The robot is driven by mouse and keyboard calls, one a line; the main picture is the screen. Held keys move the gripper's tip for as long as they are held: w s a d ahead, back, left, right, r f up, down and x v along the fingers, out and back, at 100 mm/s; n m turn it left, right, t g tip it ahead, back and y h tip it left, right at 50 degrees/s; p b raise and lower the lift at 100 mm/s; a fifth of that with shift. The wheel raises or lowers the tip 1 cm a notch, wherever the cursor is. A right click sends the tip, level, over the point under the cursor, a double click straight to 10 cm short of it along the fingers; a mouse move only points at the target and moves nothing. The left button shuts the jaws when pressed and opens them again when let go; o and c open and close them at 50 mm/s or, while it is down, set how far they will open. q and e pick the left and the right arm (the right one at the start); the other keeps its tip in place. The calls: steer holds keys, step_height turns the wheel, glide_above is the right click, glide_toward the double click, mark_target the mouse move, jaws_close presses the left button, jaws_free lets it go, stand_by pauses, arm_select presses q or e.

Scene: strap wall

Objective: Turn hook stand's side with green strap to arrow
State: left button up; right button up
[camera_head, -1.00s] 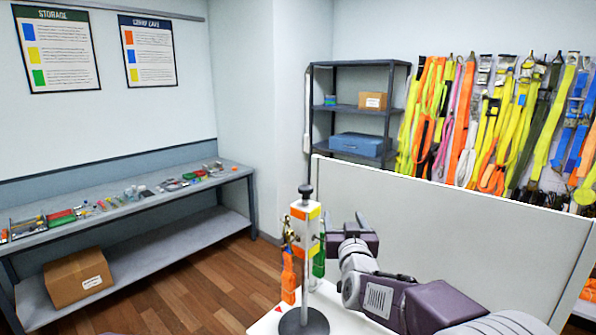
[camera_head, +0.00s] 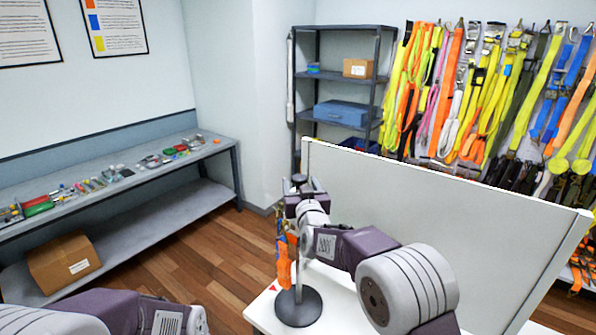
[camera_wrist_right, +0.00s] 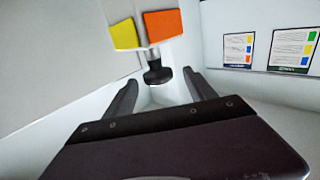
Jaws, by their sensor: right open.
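The hook stand stands on the white table with its round black base (camera_head: 298,308). An orange strap (camera_head: 284,262) hangs on its left side. The green strap is hidden in the head view, behind my right arm. A red arrow mark (camera_head: 273,288) lies on the table left of the base. My right gripper (camera_wrist_right: 160,78) is open at the top of the stand.
A white partition (camera_head: 430,225) stands close behind my right arm. A grey workbench (camera_head: 120,188) with small items runs along the left wall. A shelf rack (camera_head: 345,82) and a wall of hanging straps (camera_head: 490,95) are behind.

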steer(key=w+p, duration=0.1)
steer(key=w, duration=0.2)
steer(key=shift+r+p, duration=0.2)
steer(key=shift+p, duration=0.1)
arm_select(q)
steer(key=r, duration=0.2)
steer(key=shift+s+d+r, duration=0.15)
steer(key=shift+s+r, duration=0.05)
steer(key=shift+r, duration=0.15)
arm_select(e)
steer(key=shift+w+a+f, duration=0.1)
steer(key=shift+w, duration=0.1)
jaws_close()
arm_select(q)
steer(key=shift+w+f, duration=0.1)
